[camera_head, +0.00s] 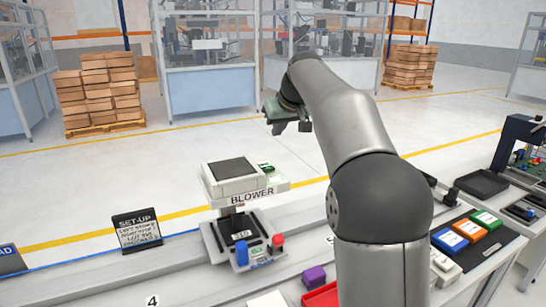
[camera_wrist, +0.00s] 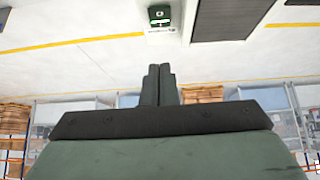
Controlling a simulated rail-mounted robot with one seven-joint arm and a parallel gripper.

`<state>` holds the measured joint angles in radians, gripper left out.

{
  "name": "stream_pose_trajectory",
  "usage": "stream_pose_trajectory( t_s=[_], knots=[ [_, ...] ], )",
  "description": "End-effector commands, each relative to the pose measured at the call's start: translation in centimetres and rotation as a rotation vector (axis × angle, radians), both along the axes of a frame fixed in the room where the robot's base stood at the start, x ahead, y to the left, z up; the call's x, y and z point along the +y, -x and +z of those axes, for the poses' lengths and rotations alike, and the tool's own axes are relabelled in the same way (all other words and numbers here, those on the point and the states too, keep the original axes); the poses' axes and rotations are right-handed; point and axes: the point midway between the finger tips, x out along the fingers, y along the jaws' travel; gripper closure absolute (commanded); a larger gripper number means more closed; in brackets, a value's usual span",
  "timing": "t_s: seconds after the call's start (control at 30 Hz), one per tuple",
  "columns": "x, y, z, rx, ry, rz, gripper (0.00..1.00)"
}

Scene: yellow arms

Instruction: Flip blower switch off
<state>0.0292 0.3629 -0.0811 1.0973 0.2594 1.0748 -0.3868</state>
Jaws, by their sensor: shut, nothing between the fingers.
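The blower (camera_head: 232,180) is a white box with a dark top panel and a "BLOWER" label, on a stand at the middle of the bench. A small green switch (camera_head: 266,168) sits at its right back side. In the wrist view the green switch (camera_wrist: 159,15) shows at the top edge, on a small white box beside the dark panel (camera_wrist: 224,14); its rocker position is too small to tell. My gripper (camera_head: 283,127) is above and behind the blower, apart from it. In the wrist view its two fingers (camera_wrist: 160,84) are together and empty.
A "SET-UP" sign (camera_head: 137,230) stands left of the blower. A purple block (camera_head: 314,276) and red tray (camera_head: 320,296) lie near my arm. The air around my gripper is free.

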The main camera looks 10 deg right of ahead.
Motion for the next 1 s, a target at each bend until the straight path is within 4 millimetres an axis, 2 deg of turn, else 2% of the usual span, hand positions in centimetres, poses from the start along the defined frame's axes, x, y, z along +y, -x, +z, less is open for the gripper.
stream_pose_trajectory(
  t_s=[0.17,0.57,0.8,1.0],
  knots=[
    [0.3,-1.0,-1.4,0.004,-0.001,0.001,1.00],
    [1.5,-5.8,-8.0,0.005,0.000,0.001,1.00],
    [1.3,-5.4,-11.1,0.002,0.000,0.000,1.00],
    [1.3,-5.3,-11.9,0.000,-0.001,-0.001,1.00]
  ],
)
